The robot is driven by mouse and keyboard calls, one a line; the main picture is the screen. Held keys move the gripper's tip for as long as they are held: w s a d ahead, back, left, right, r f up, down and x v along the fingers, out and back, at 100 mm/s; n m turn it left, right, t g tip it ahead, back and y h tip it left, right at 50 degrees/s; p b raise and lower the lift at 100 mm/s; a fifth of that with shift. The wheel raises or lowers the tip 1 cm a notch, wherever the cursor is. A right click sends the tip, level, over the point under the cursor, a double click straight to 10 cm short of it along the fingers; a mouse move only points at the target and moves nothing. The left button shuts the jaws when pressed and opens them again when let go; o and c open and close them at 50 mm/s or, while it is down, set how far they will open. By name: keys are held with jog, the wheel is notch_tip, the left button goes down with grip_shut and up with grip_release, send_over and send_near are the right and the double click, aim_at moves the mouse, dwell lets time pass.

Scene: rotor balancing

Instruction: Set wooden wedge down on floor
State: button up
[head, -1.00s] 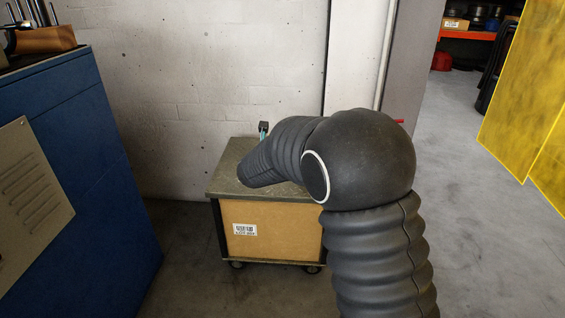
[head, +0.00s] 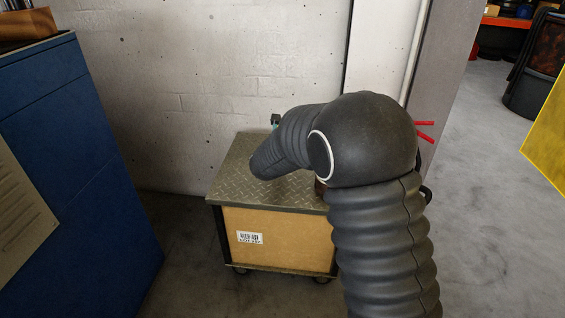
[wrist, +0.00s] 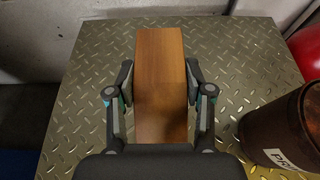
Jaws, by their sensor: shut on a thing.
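The wooden wedge (wrist: 161,50) is a brown block in the wrist view, long side running away from me. My gripper (wrist: 160,88) is shut on it, one finger on each side. Wedge and fingers are over the diamond-plate top of a wheeled cart (wrist: 90,60); I cannot tell whether the wedge touches it. In the head view my arm hides the wedge and most of the gripper. The grey floor (head: 490,240) shows to the right of the cart in the head view.
The cart (head: 240,165) stands near a white wall (head: 230,70). A brown labelled container (wrist: 285,130) and a red object (wrist: 308,50) are at the right in the wrist view. A blue cabinet (head: 80,200) is at left, a yellow panel (head: 548,140) at right.

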jog(key=f, duration=0.1)
jog(key=d+f, duration=0.1)
jog(key=shift+w+d+f, duration=0.15)
jog(key=shift+w+f, duration=0.05)
jog(key=shift+f, duration=1.85)
jog(key=shift+f+b, duration=0.15)
jog(key=shift+b, duration=0.3)
jog(key=o, duration=1.2)
